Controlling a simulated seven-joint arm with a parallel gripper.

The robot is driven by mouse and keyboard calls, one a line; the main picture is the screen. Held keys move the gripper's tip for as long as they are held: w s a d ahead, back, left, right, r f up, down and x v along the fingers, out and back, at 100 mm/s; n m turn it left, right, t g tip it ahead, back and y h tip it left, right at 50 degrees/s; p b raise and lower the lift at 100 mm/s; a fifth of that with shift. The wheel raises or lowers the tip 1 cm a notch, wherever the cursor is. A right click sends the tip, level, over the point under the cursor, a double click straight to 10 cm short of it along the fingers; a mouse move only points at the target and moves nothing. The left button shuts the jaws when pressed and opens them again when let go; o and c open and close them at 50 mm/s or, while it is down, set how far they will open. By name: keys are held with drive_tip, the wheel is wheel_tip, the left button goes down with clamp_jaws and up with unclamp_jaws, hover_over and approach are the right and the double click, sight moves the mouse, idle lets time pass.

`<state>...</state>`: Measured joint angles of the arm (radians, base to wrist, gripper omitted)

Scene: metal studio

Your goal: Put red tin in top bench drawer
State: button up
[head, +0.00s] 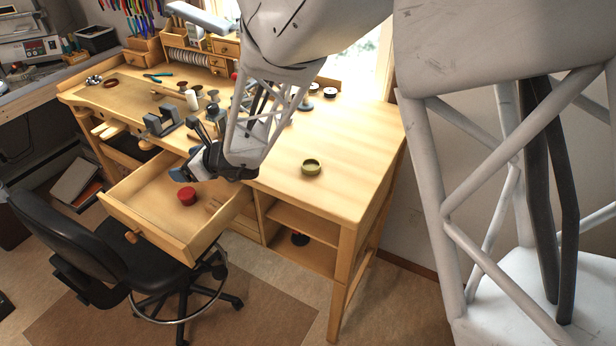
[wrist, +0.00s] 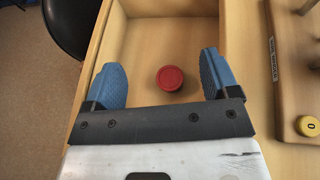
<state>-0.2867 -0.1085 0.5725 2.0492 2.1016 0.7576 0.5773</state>
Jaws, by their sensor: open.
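The red tin (head: 187,196) lies on the floor of the pulled-out top bench drawer (head: 150,233). In the wrist view the round red tin (wrist: 170,78) sits inside the drawer (wrist: 190,9), apart from its walls. My gripper (head: 182,172) is above the drawer near the bench's front edge. In the wrist view the blue fingers of my gripper (wrist: 161,80) are spread wide, with the tin showing between them and nothing held. The height of the fingers above the tin is hard to tell.
A black chair (head: 75,245) stands close to the drawer's left front. The bench's right front top is mostly clear.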

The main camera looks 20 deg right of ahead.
drive_tip(key=s+d+r+n+g+h, duration=0.1)
drive_tip(key=s+d+r+n+g, duration=0.1)
drive_tip(key=s+d+r+n, duration=0.45)
drive_tip(key=s+d+r+n+g+h, duration=0.1)
drive_tip(key=s+d+r+n+g, duration=0.25)
drive_tip(key=s+n, duration=0.45)
drive_tip(key=s+d+r+n+h, duration=0.2)
drive_tip(key=s+d+n+h, duration=0.2)
drive_tip(key=s+d, duration=0.5)
drive_tip(key=s+d+r+n+h, duration=0.2)
drive_tip(key=s+d+n+h, duration=0.3)
drive_tip(key=s+d, duration=0.5)
drive_tip(key=shift+d+r+n+t, duration=0.15)
drive_tip(key=shift+d+n+t, duration=0.2)
drive_tip(key=shift+d+n, duration=0.15)
